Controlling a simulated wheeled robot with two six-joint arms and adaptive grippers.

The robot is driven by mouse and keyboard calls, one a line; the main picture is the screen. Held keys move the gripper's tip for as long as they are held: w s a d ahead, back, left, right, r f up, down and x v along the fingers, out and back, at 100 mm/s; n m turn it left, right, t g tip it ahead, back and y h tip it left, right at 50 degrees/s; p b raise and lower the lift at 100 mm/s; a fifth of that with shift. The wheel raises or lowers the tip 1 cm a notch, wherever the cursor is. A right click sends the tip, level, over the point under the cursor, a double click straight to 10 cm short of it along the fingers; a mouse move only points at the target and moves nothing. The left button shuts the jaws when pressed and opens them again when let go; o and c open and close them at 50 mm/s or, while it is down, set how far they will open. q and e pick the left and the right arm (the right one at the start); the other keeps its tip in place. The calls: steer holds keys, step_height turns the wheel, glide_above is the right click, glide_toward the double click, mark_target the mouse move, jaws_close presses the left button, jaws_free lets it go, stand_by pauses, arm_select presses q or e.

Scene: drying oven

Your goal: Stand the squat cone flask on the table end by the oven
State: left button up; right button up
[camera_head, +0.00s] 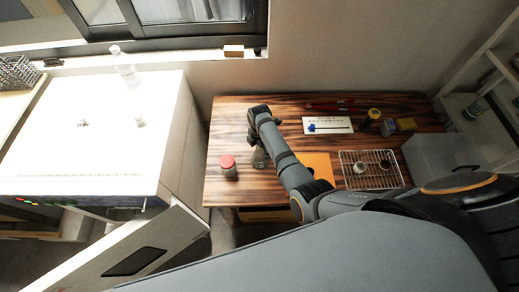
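A clear glass vessel (259,159), which looks like the squat cone flask, is at the left part of the wooden table (225,125), the end by the oven. My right arm partly hides it. My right gripper (254,142) is just above or around its top; its fingers are too small and dark to tell whether they hold it. I cannot tell whether the flask touches the table. The white oven (90,130) stands left of the table, its door (140,258) swung open. My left gripper is not in view.
A red-capped jar (228,165) stands close left of the flask. An orange mat (319,163), a wire rack (372,170) with small vessels and a white card (327,125) lie to the right. A bottle (124,68) stands on the oven. The table's back left corner is clear.

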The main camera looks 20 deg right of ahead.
steer(key=shift+r, duration=0.1)
step_height(320, 180, up, 7)
steer(key=p, duration=0.8)
steer(key=shift+r, duration=0.15)
step_height(320, 180, up, 4)
steer(key=shift+f+b, duration=0.15)
steer(key=shift+b, duration=0.4)
steer(key=shift+r, duration=0.55)
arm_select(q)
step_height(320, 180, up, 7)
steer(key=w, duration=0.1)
